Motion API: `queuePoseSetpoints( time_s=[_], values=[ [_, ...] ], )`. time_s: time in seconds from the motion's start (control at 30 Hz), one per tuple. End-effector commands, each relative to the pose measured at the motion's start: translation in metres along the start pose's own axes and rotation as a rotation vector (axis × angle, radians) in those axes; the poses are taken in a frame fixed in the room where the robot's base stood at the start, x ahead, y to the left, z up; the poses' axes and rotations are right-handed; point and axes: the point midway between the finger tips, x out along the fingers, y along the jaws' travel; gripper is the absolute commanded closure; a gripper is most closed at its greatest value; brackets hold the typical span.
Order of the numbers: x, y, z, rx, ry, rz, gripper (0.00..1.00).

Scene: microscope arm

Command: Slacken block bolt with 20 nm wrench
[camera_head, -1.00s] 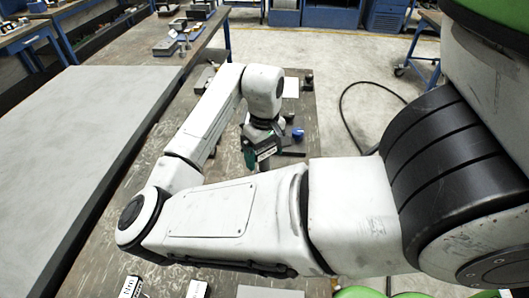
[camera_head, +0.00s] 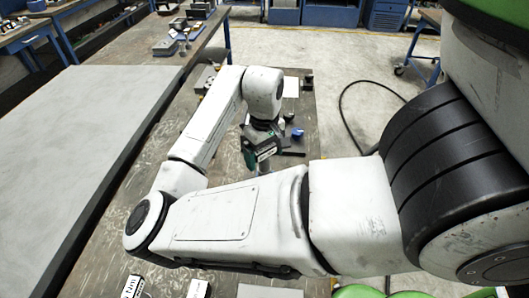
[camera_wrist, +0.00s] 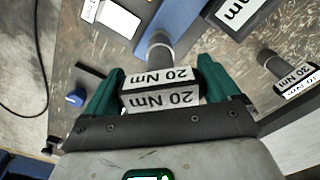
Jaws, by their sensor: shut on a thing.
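My gripper (camera_wrist: 160,92) is shut on a wrench (camera_wrist: 161,88) with white "20 Nm" labels, held between its green fingers. The wrench's grey round socket end (camera_wrist: 158,46) points away from the gripper, toward the top of the wrist view. In the head view my gripper (camera_head: 262,150) hangs above the dark worktable, partly hidden behind my own arm. I cannot make out the block bolt in either view. I cannot tell whether the socket touches anything.
Another labelled tool (camera_wrist: 296,80) lies at the right of the wrist view, near a dark labelled box (camera_wrist: 238,14). A blue knob (camera_wrist: 76,97) and a white card (camera_wrist: 118,18) are at the left. The worn worktable (camera_head: 135,190) has bare patches.

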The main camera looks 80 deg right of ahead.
Motion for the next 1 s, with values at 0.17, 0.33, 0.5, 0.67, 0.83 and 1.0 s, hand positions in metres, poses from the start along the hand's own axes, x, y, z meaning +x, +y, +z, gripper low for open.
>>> queuePoseSetpoints(
  time_s=[0.17,0.33,0.5,0.67,0.83,1.0],
  values=[
    [-0.001,0.0,0.0,-0.001,-0.001,0.002,0.59],
    [-0.001,0.0,0.0,0.0,0.0,0.001,0.59],
    [0.0,0.0,0.0,0.0,0.0,0.001,0.59],
    [0.002,0.0,0.0,0.0,-0.001,0.001,0.59],
    [0.006,0.0,0.0,0.0,0.0,0.001,0.59],
    [0.01,0.0,0.0,-0.001,0.0,0.001,0.59]
  ],
)
